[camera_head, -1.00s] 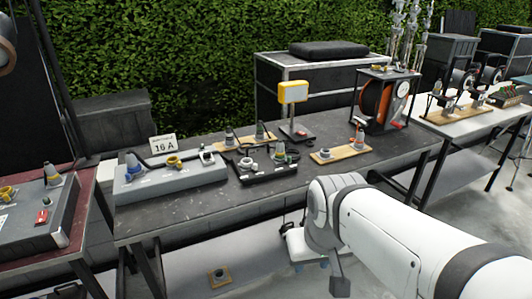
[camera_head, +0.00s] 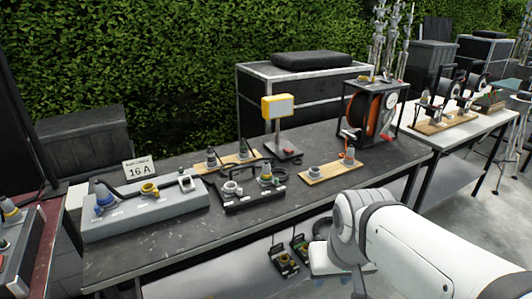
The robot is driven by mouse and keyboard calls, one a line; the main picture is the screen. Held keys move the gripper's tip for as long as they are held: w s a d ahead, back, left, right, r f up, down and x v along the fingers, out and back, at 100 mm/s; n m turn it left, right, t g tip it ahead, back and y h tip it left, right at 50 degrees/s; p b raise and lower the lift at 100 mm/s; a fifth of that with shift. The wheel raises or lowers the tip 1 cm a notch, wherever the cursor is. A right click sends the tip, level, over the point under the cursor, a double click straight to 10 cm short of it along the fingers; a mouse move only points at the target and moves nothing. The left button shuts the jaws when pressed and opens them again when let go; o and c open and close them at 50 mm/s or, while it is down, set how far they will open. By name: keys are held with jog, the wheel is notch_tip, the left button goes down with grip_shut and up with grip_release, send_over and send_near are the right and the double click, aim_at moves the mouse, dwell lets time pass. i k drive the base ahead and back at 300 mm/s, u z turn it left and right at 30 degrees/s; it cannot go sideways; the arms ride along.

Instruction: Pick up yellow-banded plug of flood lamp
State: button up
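The flood lamp (camera_head: 278,106), with a yellow frame and pale face, stands on a short post at the back of the dark table. Several plugs stand on this table. A dark plug with a yellowish-green band (camera_head: 265,174) is upright on a black tray (camera_head: 240,200). I cannot tell which plug belongs to the lamp. My white arm is at the lower right, in front of the table. No gripper fingertips can be made out.
A grey box (camera_head: 150,212) with blue and yellow connectors and a "16 A" sign (camera_head: 138,168) fill the table's left. An orange cable reel (camera_head: 372,112) stands at the right back. The table's front strip is bare. A red-topped table (camera_head: 38,240) is at the left edge.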

aim_at(267, 173)
jog(key=u, duration=0.05)
jog(key=i, duration=1.25)
jog(key=u, duration=0.7)
